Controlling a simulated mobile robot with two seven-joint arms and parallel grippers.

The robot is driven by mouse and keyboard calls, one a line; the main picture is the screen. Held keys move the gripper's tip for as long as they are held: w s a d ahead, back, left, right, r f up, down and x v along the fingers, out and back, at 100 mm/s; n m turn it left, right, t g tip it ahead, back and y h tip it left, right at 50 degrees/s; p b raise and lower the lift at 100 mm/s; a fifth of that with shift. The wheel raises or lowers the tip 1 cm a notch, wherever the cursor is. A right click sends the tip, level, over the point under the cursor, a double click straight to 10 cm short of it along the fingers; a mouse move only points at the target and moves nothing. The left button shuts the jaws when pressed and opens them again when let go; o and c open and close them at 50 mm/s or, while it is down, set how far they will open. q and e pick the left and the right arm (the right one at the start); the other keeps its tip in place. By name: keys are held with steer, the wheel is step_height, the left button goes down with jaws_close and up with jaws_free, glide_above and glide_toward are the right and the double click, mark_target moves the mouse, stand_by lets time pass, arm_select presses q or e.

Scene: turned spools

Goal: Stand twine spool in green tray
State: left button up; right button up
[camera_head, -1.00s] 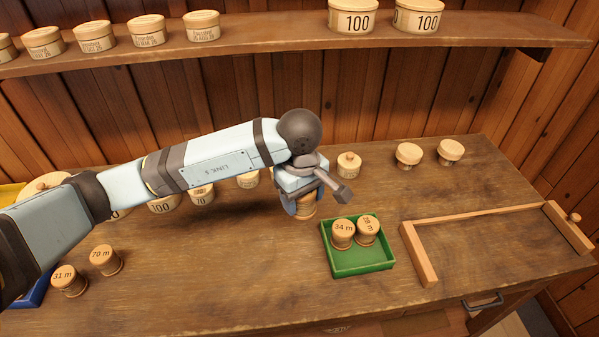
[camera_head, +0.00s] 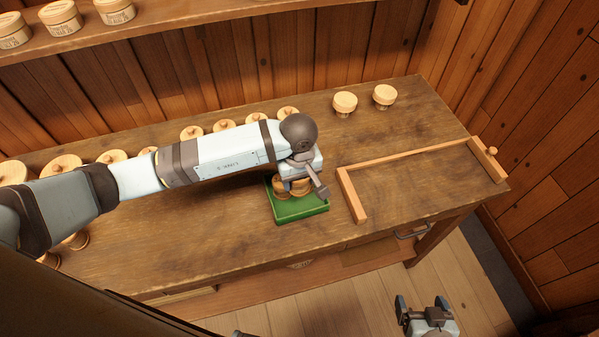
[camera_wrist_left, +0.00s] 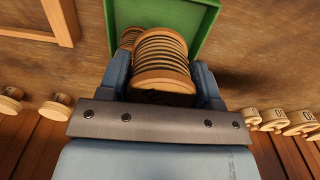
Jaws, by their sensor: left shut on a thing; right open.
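The green tray (camera_head: 303,212) lies on the workbench under my left gripper (camera_head: 296,186). In the left wrist view, my left gripper (camera_wrist_left: 162,80) is shut on a ribbed wooden twine spool (camera_wrist_left: 162,60), and the tray (camera_wrist_left: 207,16) is just beyond it. The held spool is over or inside the tray; I cannot tell whether it touches the floor. Another spool (camera_wrist_left: 128,38) shows partly behind the held one. The gripper hides much of the tray. My right gripper (camera_head: 423,306) is open and empty, low in front of the bench.
A wooden frame (camera_head: 352,195) lies to the right of the tray. Two round wooden knobs or lids (camera_head: 345,103) stand at the back right. Several lidded pots (camera_head: 191,133) line the back of the bench, and a shelf (camera_head: 150,22) hangs above.

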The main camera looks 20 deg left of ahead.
arm_select(q)
step_height(320, 180, down, 8)
steer(key=b, duration=0.5)
steer(key=shift+f, duration=0.2)
steer(key=shift+f+b, duration=0.55)
steer(key=shift+b, duration=0.05)
steer(key=o, duration=1)
steer(key=shift+r, duration=0.15)
